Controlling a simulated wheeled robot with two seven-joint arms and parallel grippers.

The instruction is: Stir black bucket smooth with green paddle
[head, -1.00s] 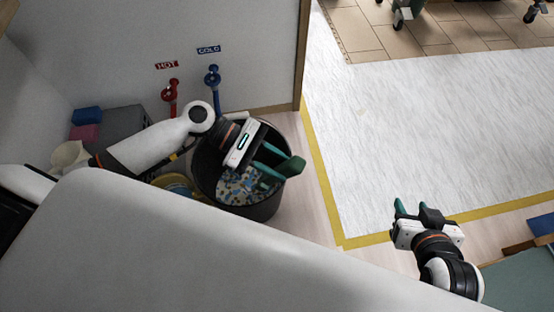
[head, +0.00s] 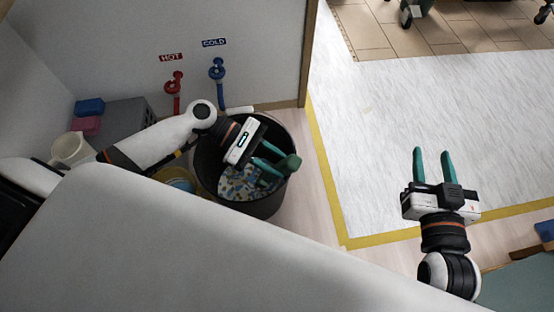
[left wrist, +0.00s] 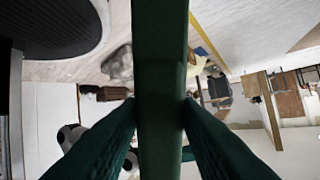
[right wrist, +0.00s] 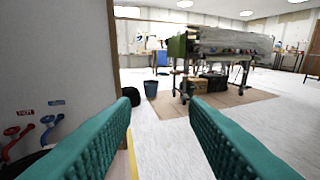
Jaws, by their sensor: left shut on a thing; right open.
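The black bucket (head: 268,207) stands on the floor by the wall in the head view. Inside it is a mottled mass (head: 232,184) of white, blue and yellow bits. My left gripper (head: 273,166) is over the bucket's mouth, shut on the green paddle (head: 291,162). In the left wrist view the paddle (left wrist: 160,45) runs upright between the two fingers. Its lower end is hidden, so I cannot tell how deep it reaches. My right gripper (head: 433,165) is open and empty over the pale floor, well right of the bucket.
A red hot tap (head: 174,82) and a blue cold tap (head: 218,72) are on the wall behind the bucket. A yellow bucket (head: 178,180), a white jug (head: 70,149) and a grey box (head: 120,117) with sponges are to the left. The white floor (head: 430,110) at right is clear.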

